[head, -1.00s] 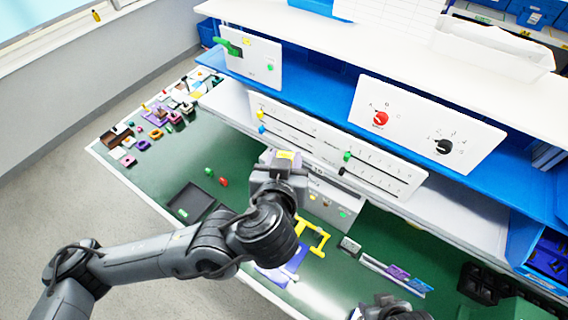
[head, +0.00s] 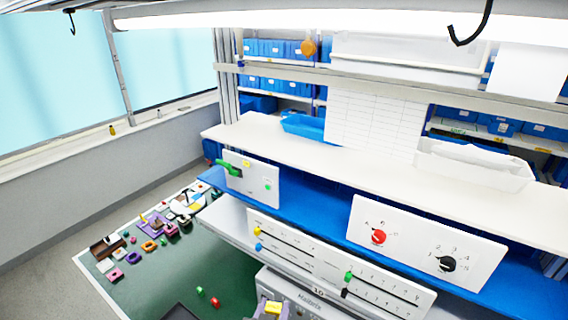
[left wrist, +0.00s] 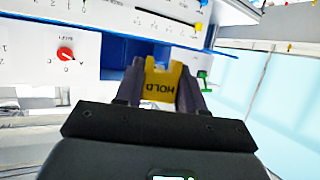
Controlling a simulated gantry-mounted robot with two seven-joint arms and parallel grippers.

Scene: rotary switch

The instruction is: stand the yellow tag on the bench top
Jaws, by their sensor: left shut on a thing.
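The yellow tag (left wrist: 160,86), marked HOLD, is between the dark fingers of my left gripper (left wrist: 159,92) in the left wrist view. The gripper is shut on it. In the head view the tag (head: 273,307) and the tip of my left gripper (head: 270,310) show at the bottom edge, in front of the grey instrument box (head: 302,294). The green bench top (head: 190,268) shows only at the lower left; its nearer part is out of frame. My right gripper is not in view.
Small coloured parts (head: 147,246) crowd the bench's far left. A green and a red piece (head: 215,302) lie nearer. Above are a slider panel (head: 300,258), a panel with red and black rotary knobs (head: 415,246) and a green-lever panel (head: 250,184). Bare green surface lies between.

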